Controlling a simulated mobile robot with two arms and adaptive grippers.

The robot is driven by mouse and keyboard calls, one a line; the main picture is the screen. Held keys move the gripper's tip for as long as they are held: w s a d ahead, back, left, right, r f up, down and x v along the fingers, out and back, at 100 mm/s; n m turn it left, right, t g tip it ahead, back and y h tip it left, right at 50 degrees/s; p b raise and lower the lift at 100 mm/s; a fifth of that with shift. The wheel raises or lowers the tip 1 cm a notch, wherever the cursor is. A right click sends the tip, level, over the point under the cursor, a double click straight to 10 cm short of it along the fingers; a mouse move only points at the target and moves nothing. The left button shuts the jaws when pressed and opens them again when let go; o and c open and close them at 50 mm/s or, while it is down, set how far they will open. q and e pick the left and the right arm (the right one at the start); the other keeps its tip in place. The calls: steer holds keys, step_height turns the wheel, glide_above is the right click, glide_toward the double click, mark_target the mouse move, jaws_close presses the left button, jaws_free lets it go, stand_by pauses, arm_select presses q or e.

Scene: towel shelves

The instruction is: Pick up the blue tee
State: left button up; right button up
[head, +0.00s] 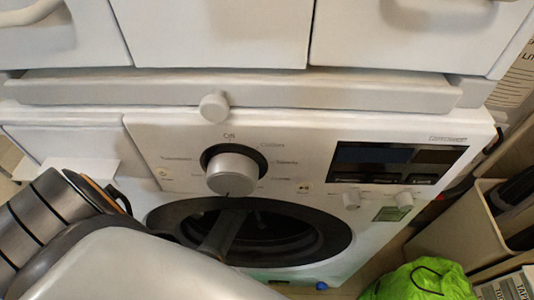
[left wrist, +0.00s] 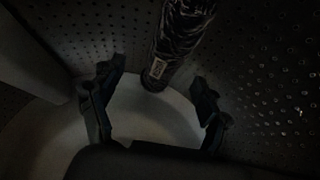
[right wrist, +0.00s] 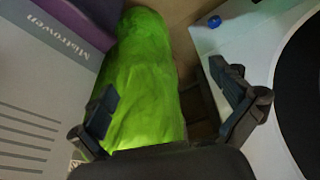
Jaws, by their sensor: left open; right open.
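I cannot make out a blue tee in any view. In the left wrist view, my left gripper (left wrist: 155,85) is open inside the dark perforated drum (left wrist: 265,75). A dark rolled cloth with a light wavy pattern and a small white label (left wrist: 182,40) lies ahead of its fingers, its near end between them and apart from them; its colour is hard to tell in this light. In the right wrist view, my right gripper (right wrist: 163,80) is open and empty, above a bright green bundle (right wrist: 145,60).
The white washing machine (head: 300,150) has a dark round opening (head: 335,235), with my arm in front at lower left. The green bundle (head: 420,282) lies at its right. A beige bin (head: 465,235) and a grey box (right wrist: 40,95) stand close by. A small blue knob (right wrist: 214,21) sits low on the machine.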

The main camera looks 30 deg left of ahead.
arm_select(q)
steer(key=b+x, duration=0.1)
steer(key=x, duration=0.2)
steer(key=b+x, duration=0.1)
steer(key=shift+a+f+b, duration=0.3)
steer(key=shift+a, duration=0.05)
steer(key=shift+w+f, duration=0.1)
steer(key=shift+w, duration=0.05)
arm_select(e)
steer(key=v, duration=0.9)
steer(key=shift+w+t, duration=0.3)
steer(key=shift+w, duration=0.05)
arm_select(q)
steer(key=shift+c, duration=0.5)
arm_select(e)
steer(key=shift+d, duration=0.1)
arm_select(q)
steer(key=c, duration=1.4)
arm_select(e)
steer(key=shift+r, duration=0.1)
